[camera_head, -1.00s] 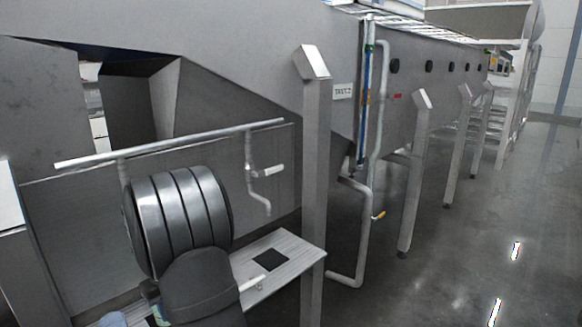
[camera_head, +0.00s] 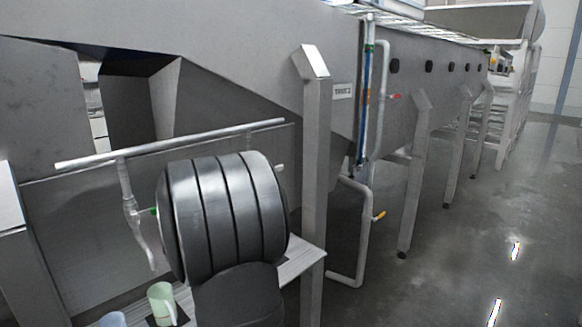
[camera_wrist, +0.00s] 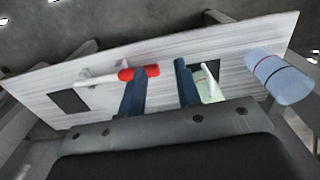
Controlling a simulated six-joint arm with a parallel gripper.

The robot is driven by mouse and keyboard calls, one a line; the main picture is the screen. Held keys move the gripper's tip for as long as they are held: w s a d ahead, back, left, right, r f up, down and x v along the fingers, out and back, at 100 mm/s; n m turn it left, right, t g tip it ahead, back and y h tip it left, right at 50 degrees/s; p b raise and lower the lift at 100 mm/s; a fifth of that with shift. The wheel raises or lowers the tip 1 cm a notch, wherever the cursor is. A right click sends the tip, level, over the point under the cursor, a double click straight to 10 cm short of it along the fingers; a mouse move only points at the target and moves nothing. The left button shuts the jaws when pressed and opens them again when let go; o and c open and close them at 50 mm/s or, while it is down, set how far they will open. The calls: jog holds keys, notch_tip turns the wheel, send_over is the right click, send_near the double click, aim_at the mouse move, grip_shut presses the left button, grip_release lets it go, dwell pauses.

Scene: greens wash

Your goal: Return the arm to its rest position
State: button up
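My gripper (camera_wrist: 161,76) shows in the wrist view as two dark blue fingers held apart, with nothing between them. It points over a pale plank shelf (camera_wrist: 225,42). In the head view my dark ribbed arm stands above the shelf (camera_head: 303,262), and the gripper is hidden. A pale green cup (camera_head: 163,303) stands upright on a dark square at the shelf's left part; it also shows in the wrist view (camera_wrist: 209,86), partly behind the right finger. A blue cup (camera_head: 112,320) is cut off at the bottom edge; the wrist view shows it more fully (camera_wrist: 279,75).
In the wrist view, a white tap has a red end (camera_wrist: 138,73) near the left finger. A steel post (camera_head: 315,170) stands close on the right. Floor further right is clear.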

jog(key=s+a+f, duration=0.1)
jog(key=a+f, duration=0.1)
jog(key=a, duration=0.1)
jog(key=s+a+f, duration=0.2)
jog(key=a+f, duration=0.1)
jog(key=s+a+f, duration=0.2)
jog(key=a+f, duration=0.1)
jog(key=shift+a+f, duration=0.25)
jog(key=shift+a, duration=0.1)
jog(key=shift+a+f, duration=0.1)
jog(key=shift+f, duration=0.05)
jog(key=shift+g+y, duration=0.3)
jog(key=shift+y, duration=0.1)
jog(key=g+y, duration=0.2)
jog(key=y, duration=0.1)
jog(key=shift+f, duration=0.25)
jog(key=shift+g+y, duration=0.8)
jog(key=shift+y, duration=0.1)
